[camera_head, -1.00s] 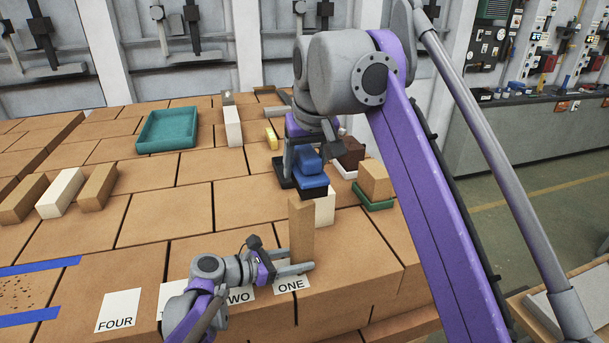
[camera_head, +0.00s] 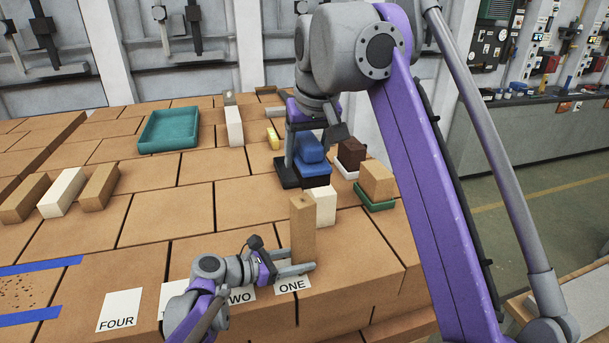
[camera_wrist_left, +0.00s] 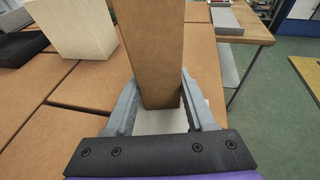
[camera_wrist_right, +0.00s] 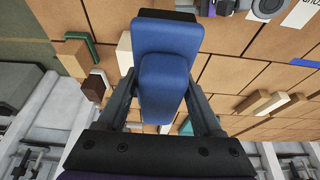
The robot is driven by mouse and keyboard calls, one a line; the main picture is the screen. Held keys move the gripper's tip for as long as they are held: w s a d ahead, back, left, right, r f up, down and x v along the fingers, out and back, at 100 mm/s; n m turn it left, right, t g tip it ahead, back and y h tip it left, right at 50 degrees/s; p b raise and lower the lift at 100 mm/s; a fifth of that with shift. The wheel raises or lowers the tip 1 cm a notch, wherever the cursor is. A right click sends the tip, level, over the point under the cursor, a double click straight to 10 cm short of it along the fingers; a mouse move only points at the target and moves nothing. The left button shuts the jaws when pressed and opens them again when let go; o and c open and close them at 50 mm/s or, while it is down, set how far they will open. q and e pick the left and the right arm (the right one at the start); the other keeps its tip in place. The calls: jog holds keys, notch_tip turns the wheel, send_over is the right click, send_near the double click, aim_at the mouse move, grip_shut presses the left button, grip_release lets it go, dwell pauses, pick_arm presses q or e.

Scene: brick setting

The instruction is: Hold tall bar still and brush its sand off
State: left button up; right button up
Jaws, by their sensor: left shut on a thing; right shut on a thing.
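The tall bar (camera_head: 303,235) is a brown upright block beside the card marked ONE (camera_head: 292,285). My left gripper (camera_head: 300,268) is shut around its lower part; the left wrist view shows the bar (camera_wrist_left: 158,50) between both fingers. A small dark patch shows on the bar's top; I cannot tell if it is sand. My right gripper (camera_head: 312,150) is shut on the blue brush (camera_head: 312,168), whose black underside faces down. The brush is above and behind the bar, apart from it in the picture. The right wrist view shows the blue brush (camera_wrist_right: 167,85) between the fingers.
A white block (camera_head: 325,206) stands close behind the bar. A black tray (camera_head: 285,173), a dark brown block (camera_head: 351,153) and a tan block (camera_head: 377,181) on a green tray (camera_head: 375,203) are near the brush. A teal tray (camera_head: 143,146) lies farther back.

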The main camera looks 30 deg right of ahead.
aim_at(304, 198)
jog(key=shift+f, duration=0.15)
jog(key=shift+f, duration=3.2)
jog(key=shift+w+f, duration=0.4)
jog(key=shift+f, duration=0.05)
jog(key=shift+c, duration=0.6)
jog(key=shift+s+f, duration=0.15)
jog(key=shift+s, duration=0.25)
jog(key=shift+r, duration=4)
jog(key=shift+f, duration=0.2)
